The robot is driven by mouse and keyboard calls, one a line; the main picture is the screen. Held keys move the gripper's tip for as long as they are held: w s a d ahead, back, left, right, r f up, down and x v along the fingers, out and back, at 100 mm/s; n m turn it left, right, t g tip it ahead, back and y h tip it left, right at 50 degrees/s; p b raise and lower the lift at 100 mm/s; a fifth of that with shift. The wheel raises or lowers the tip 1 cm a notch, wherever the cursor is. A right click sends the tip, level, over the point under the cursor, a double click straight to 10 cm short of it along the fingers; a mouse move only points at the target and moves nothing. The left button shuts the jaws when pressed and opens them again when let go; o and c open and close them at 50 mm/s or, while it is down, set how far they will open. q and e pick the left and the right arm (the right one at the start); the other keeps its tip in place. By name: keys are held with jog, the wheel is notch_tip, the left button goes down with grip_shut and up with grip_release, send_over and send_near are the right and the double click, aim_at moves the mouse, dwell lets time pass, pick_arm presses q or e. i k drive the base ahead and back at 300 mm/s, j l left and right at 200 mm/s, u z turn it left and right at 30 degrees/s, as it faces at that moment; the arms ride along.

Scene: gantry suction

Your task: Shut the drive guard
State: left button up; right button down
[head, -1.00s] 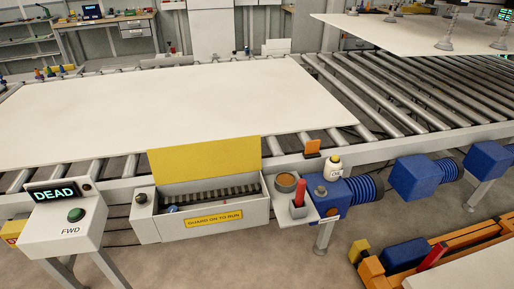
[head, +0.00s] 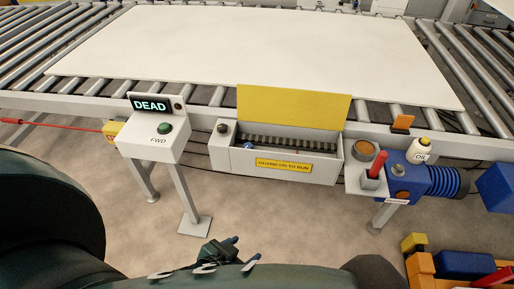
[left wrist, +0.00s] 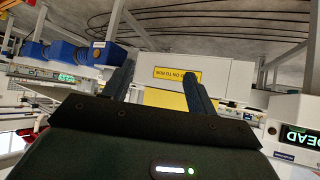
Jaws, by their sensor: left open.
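The drive guard (head: 294,115) is a yellow lid standing up, open, at the back edge of a white box (head: 240,163) on the conveyor's front side. A dark ribbed belt (head: 290,144) shows inside the box. The box front has a yellow label (head: 284,165) reading "GUARD ON TO RUN". My left gripper (head: 222,252) is low in the head view, in front of the box and apart from it. In the left wrist view its open, empty fingers (left wrist: 158,68) point toward the box, whose label (left wrist: 177,75) appears upside down. My right gripper is not in view.
A control post reading "DEAD" (head: 151,105), with a green FWD button (head: 166,127), stands left of the box. Right of it are a holder with a red-handled item (head: 377,165), an oil bottle (head: 420,152) and a blue motor (head: 410,183). A pale sheet (head: 260,45) lies on the rollers.

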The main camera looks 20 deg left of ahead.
aim_at(293, 107)
jog(key=j+z, duration=0.1)
jog(key=z, duration=0.25)
jog(key=j+z, duration=0.15)
jog(key=z, duration=0.2)
jog(key=j+z, duration=0.1)
jog(key=z, duration=0.3)
jog(key=j+z, duration=0.2)
jog(key=j, duration=0.15)
jog(key=k+j+z, duration=0.2)
jog(key=j, duration=0.15)
jog(key=j+z, duration=0.2)
jog(key=j, duration=0.15)
